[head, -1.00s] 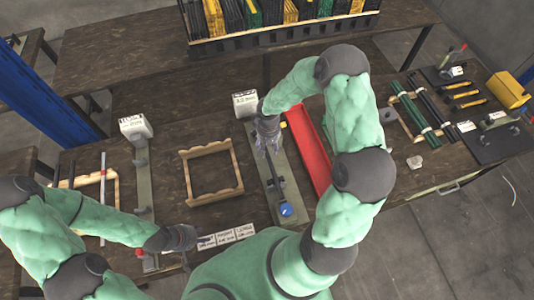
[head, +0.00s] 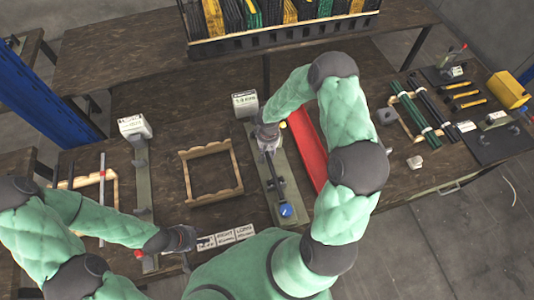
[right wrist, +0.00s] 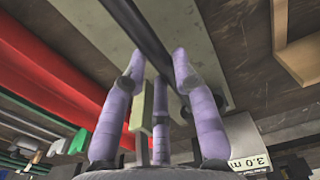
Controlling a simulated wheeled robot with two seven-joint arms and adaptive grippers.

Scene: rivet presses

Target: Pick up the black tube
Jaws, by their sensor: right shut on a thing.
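A long, dark black tube (right wrist: 148,28) crosses the top middle of the right wrist view and runs down between my right fingers. In the head view, the tube (head: 277,187) lies along the grey-green rivet press (head: 293,178) in the middle of the table. My right gripper (head: 270,148) is at the far part of this press, with its purple fingers (right wrist: 165,75) shut on the tube. The fingers hide part of the tube, and I cannot tell whether it is clear of the press. My left gripper (head: 192,238) is low beside white label cards; its fingers are too small to read.
A red tray (head: 306,145) lies right of the press. An empty wooden frame (head: 184,172) and another press (head: 142,170) stand left. Green tubes (head: 416,115) and darker tubes (head: 436,106) rest on a wooden rack at right. A white 3.0 m sign block (head: 245,102) stands behind the press.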

